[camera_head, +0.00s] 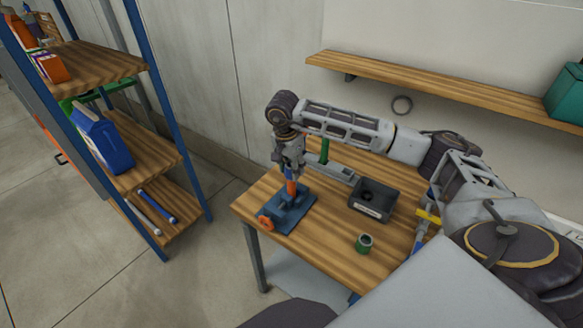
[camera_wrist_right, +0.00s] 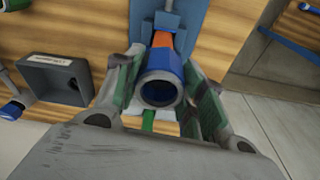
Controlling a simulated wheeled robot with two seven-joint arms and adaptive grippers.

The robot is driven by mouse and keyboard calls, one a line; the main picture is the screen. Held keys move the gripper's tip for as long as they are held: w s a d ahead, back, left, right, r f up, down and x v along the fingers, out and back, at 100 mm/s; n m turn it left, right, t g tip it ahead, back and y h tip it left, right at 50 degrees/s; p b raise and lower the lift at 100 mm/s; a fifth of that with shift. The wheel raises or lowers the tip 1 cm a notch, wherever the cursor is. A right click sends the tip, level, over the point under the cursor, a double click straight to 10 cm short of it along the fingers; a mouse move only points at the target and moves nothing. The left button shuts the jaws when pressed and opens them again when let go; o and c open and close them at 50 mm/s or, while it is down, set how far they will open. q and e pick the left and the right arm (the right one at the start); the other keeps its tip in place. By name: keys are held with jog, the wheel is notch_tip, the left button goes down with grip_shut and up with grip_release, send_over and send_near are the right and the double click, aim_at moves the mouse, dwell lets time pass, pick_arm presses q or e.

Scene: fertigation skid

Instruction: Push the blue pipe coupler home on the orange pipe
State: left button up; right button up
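The blue pipe coupler (camera_wrist_right: 162,84) sits between the green-padded fingers of my right gripper (camera_wrist_right: 164,92), and both pads appear to touch its sides. Its open, dark end faces the wrist camera. The orange pipe (camera_wrist_right: 162,40) shows directly beyond the coupler, roughly in line with it. In the head view the orange pipe (camera_head: 291,188) stands upright on a blue base (camera_head: 299,212), with my right gripper (camera_head: 290,168) just above it. How far the coupler sits on the pipe cannot be told. My left gripper is not in view.
A dark open box (camera_head: 364,211) and a green coupler (camera_head: 364,243) stand on the wooden table (camera_head: 330,240). An orange knob (camera_head: 265,222) is at the base's front. A shelf rack (camera_head: 120,180) stands left, beyond a floor gap.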

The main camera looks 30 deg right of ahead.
jog(key=shift+o, duration=1.3)
jog(key=shift+r, duration=0.25)
jog(key=shift+r+p, duration=1.1)
jog(key=shift+r, duration=0.8)
jog(key=shift+r, duration=0.1)
jog(key=shift+o, duration=0.3)
jog(key=o, duration=0.5)
jog(key=shift+r, duration=0.15)
